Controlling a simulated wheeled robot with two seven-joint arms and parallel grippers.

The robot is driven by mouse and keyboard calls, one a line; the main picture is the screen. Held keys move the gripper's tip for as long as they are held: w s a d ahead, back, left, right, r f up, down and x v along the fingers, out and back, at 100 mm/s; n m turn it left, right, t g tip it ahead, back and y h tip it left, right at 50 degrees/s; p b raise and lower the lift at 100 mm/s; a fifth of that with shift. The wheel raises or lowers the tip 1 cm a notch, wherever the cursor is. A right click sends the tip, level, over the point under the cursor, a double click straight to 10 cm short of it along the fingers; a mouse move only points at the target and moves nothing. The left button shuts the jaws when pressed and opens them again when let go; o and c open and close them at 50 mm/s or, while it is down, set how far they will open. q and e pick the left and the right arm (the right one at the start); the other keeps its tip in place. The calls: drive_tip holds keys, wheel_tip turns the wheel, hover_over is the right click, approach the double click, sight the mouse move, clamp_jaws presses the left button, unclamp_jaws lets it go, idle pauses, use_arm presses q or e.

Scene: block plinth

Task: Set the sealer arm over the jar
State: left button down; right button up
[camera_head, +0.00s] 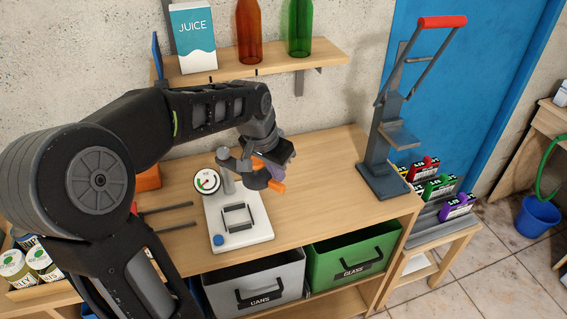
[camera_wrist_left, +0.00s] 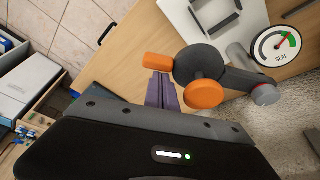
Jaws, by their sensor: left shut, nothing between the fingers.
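The sealer has a white base (camera_head: 252,229) on the wooden bench, a grey post (camera_head: 226,180) and a round SEAL gauge (camera_head: 207,181). Its dark sealer arm (camera_wrist_left: 196,64) reaches out from the post, with a round head and orange knobs (camera_wrist_left: 203,94); in the head view the arm points right. My left gripper (camera_head: 268,172) is shut and empty, its purple fingers (camera_wrist_left: 161,91) close beside the orange knobs. I cannot tell whether they touch. A dark square frame (camera_head: 237,217) lies on the base; I see no jar on it. My right gripper is not in view.
Labelled jars or tins (camera_head: 40,260) stand in a crate at the lower left. A grey lever press (camera_head: 384,160) stands at the bench's right end. CANS (camera_head: 262,283) and GLASS (camera_head: 350,255) bins sit below. The bench between sealer and press is clear. A shelf (camera_head: 255,66) hangs above.

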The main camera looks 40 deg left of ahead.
use_arm(q)
drive_tip(key=s+a+m+h+b, duration=0.1)
drive_tip(key=s+a+m+b, duration=0.1)
drive_tip(key=s, duration=0.8)
drive_tip(key=m+b, duration=0.1)
drive_tip(key=m, duration=0.1)
drive_tip(key=shift+s+a+m, duration=0.15)
drive_tip(key=shift+m, duration=0.15)
drive_tip(key=shift+s+f, duration=0.1)
drive_tip(key=w+d, duration=0.2)
drive_tip(key=w, duration=0.2)
drive_tip(key=b+v, duration=0.1)
drive_tip(key=v, duration=0.9)
drive_tip(key=shift+a, duration=0.25)
drive_tip(key=shift+w, duration=0.15)
